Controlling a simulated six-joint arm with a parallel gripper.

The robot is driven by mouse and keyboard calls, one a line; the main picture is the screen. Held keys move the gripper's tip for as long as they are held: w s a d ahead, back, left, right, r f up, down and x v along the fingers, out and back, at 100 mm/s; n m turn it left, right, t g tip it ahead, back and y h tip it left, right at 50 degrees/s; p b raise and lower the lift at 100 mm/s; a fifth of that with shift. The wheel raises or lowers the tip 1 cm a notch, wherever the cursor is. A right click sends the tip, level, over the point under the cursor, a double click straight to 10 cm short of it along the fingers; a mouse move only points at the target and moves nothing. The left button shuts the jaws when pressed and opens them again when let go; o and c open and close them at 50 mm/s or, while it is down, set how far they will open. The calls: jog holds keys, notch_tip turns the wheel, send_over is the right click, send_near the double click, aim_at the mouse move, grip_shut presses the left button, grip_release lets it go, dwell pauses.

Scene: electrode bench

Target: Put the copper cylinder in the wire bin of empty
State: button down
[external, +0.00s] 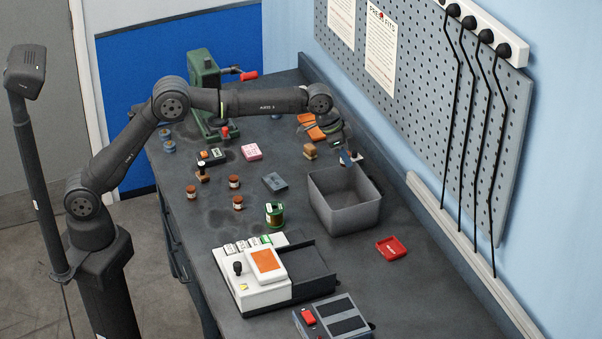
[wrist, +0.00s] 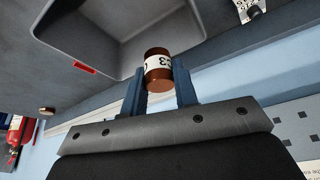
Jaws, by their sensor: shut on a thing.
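My gripper (external: 349,158) is at the far rim of the grey bin (external: 345,217), pointing down. In the wrist view its blue fingers (wrist: 159,90) are closed on a copper-brown cylinder (wrist: 158,86) with a white label and dark characters. The held cylinder is hard to make out in the external view. The bin also shows in the wrist view (wrist: 100,58), apart from the cylinder, and its visible inside looks empty. Similar brown cylinders stand on the bench at the left (external: 234,182), (external: 238,203), (external: 191,192).
A green spool (external: 274,216) and a grey-blue box (external: 275,182) stand left of the bin. A red tray (external: 391,248) lies in front right. A white machine (external: 252,292) is nearer. The pegboard wall (external: 420,90) borders the bench.

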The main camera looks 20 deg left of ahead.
jog(key=s+d+n, duration=0.2)
jog(key=s+d, duration=0.1)
send_over(348, 201)
jog(key=s+d, duration=0.1)
jog(key=s, duration=0.3)
jog(key=shift+t, duration=0.4)
jog(key=f, duration=0.9)
jog(key=shift+s+d+f, duration=0.1)
jog(key=shift+d+f, duration=0.1)
jog(key=shift+f, duration=2.6)
jog(key=shift+f, duration=0.15)
jog(key=c, duration=1.1)
grip_release()
